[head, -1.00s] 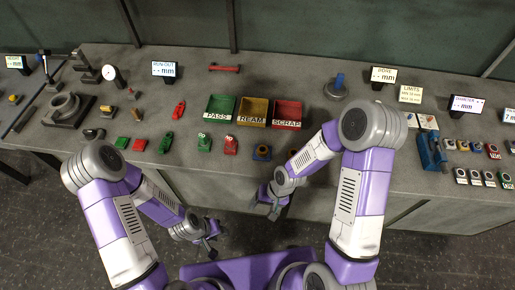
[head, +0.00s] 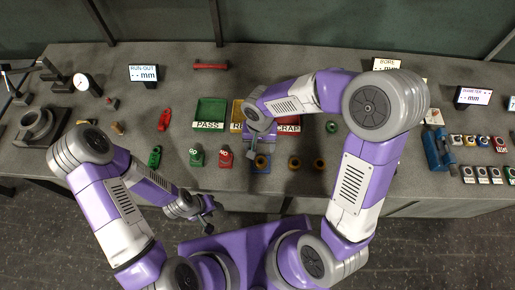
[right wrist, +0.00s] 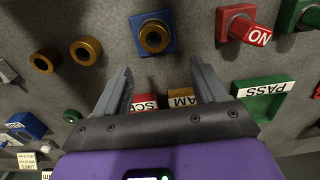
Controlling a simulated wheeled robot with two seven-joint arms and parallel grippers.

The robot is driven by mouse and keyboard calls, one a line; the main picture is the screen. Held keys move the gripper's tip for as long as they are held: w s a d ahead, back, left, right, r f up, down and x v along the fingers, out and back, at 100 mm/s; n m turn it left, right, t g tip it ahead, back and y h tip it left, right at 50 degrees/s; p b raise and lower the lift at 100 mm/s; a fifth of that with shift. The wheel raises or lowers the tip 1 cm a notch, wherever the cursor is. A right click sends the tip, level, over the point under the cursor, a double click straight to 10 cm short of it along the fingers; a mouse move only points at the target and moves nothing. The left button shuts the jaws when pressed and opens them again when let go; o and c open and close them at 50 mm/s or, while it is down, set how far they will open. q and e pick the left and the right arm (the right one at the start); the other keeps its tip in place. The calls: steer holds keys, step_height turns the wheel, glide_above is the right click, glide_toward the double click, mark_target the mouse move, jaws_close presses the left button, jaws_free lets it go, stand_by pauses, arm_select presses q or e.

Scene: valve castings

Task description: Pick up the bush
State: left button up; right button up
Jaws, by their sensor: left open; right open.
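Several brass bushes are near the bench's front edge. One bush (head: 262,163) sits on a blue block; in the right wrist view this bush (right wrist: 153,37) is beyond my fingertips, roughly centred between them. Two more brass bushes stand on the bare bench to its right in the head view, a middle bush (head: 294,163) and a right bush (head: 319,166). My right gripper (right wrist: 160,68) is open and empty above the bench, in front of the bins; in the head view its arm partly hides them. My left gripper (head: 207,212) is open and empty, off the bench's front edge.
A green PASS bin (head: 211,112), a yellow bin and a red bin stand behind the blue block. A green block (head: 196,156) and a red block (head: 226,157) stand to its left. A green ring (head: 332,127) lies to the right. A blue vise (head: 437,150) is farther right.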

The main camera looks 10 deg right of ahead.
mark_target(261, 158)
steer(key=f, duration=0.3)
steer(key=s+f+b, duration=0.1)
steer(key=f, duration=0.2)
steer(key=shift+s+d+f, duration=0.15)
steer(key=shift+s+f, duration=0.05)
steer(key=shift+f, duration=0.5)
steer(key=shift+w+r, duration=0.1)
steer(key=c, duration=1.3)
